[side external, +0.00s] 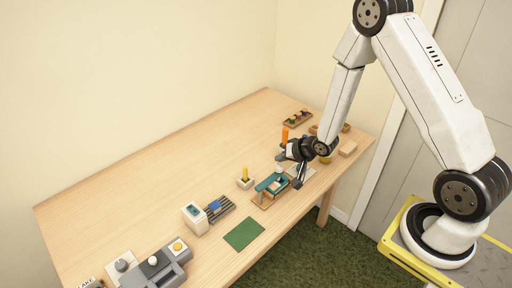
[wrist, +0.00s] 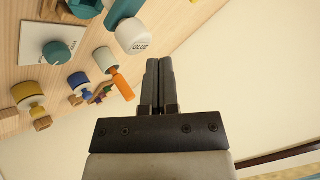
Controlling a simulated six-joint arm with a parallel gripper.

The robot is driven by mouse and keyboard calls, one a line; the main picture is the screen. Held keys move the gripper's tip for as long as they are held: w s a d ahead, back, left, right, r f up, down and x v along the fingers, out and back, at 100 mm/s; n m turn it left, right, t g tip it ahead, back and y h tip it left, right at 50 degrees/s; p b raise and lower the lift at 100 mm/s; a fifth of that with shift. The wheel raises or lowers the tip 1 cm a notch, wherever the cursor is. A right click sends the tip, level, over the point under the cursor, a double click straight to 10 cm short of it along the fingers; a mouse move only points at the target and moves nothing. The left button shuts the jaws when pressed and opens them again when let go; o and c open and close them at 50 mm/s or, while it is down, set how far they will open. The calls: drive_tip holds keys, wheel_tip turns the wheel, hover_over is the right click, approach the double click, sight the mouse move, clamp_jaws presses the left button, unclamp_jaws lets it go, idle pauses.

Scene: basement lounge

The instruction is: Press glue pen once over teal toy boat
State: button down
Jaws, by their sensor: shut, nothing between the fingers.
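The glue pen (wrist: 135,36), a white cylinder end lettered "GLUE", shows in the wrist view attached to a teal part, up and left of my fingertips. In the side view a teal piece (side external: 270,184) with a white top sits on a wooden base near the front edge. I cannot tell whether the toy boat is part of it. A rounded teal object (wrist: 60,53) lies on a white card in the wrist view. My gripper (side external: 281,156) is shut and empty, just above the teal piece; its fingers (wrist: 159,64) also show in the wrist view, apart from the pen.
A yellow peg in a block (side external: 245,177), a striped rack (side external: 218,208), a white box (side external: 195,217) and a green mat (side external: 244,234) stand left of the gripper. A grey button box (side external: 165,265) is at the front left. The table's back left is clear.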

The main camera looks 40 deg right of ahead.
sight(281, 167)
drive_tip(key=shift+r, duration=2.55)
drive_tip(key=s+a+r+n+g, duration=0.3)
drive_tip(key=s+r+n, duration=0.1)
drive_tip(key=s, duration=0.3)
drive_tip(key=s+a+r+n+g+h, duration=0.1)
drive_tip(key=s+a+r+n+g, duration=0.2)
drive_tip(key=s, duration=0.5)
drive_tip(key=shift+s+a+r+n+g, duration=0.3)
drive_tip(key=shift+a+r+n, duration=0.1)
drive_tip(key=shift+a+r, duration=0.4)
drive_tip(key=shift+w+d, duration=0.1)
